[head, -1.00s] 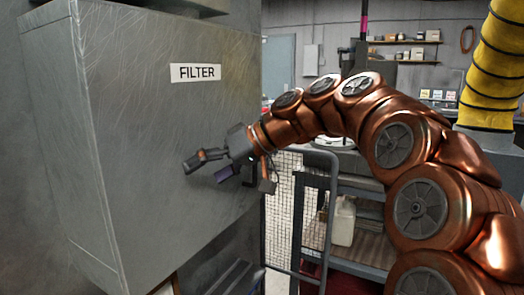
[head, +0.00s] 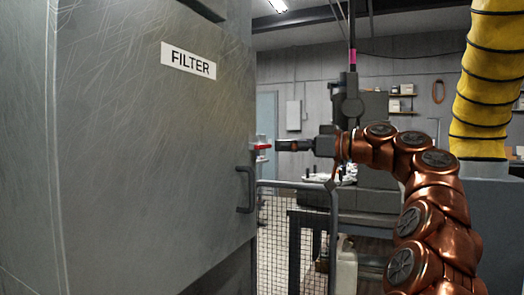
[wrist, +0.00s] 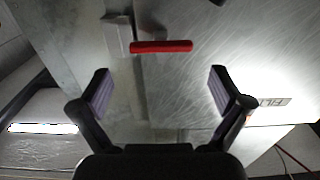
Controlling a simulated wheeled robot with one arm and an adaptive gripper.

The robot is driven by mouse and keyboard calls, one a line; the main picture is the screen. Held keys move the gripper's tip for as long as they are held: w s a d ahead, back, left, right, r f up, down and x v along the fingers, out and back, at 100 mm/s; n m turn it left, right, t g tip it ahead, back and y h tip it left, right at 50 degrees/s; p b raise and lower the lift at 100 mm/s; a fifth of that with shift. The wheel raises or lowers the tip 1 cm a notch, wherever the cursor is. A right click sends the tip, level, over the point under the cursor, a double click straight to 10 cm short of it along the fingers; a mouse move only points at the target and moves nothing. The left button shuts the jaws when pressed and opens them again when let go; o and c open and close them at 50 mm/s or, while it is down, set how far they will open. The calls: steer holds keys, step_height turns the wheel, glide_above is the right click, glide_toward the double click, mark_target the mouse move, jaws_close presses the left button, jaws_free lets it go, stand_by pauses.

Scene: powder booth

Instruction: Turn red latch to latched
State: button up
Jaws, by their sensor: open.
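The red latch is a short red bar (wrist: 161,46) lying crosswise in the wrist view, on a grey mount beside the cabinet door's seam. In the head view only a small red part (head: 262,146) shows past the door's right edge. My gripper (head: 280,145) is just right of it, pointing left. In the wrist view my gripper (wrist: 160,85) has its two dark fingers spread wide and nothing between them. The latch lies ahead of the fingertips, between their lines, apart from both. In the head view the door edge hides part of the latch.
The grey cabinet door (head: 150,180) bears a FILTER label (head: 188,60) and a dark pull handle (head: 246,189) below the latch. A mesh barrier (head: 290,240) stands below my arm. A yellow hose (head: 485,80) hangs at the right, and shelves stand behind.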

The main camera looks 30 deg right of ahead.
mark_target(266, 145)
steer(key=x, duration=0.6)
steer(key=shift+w+a+f, duration=0.1)
steer(key=shift+w, duration=0.05)
steer(key=shift+c, duration=0.2)
steer(key=c, duration=1)
steer(key=shift+o, duration=0.2)
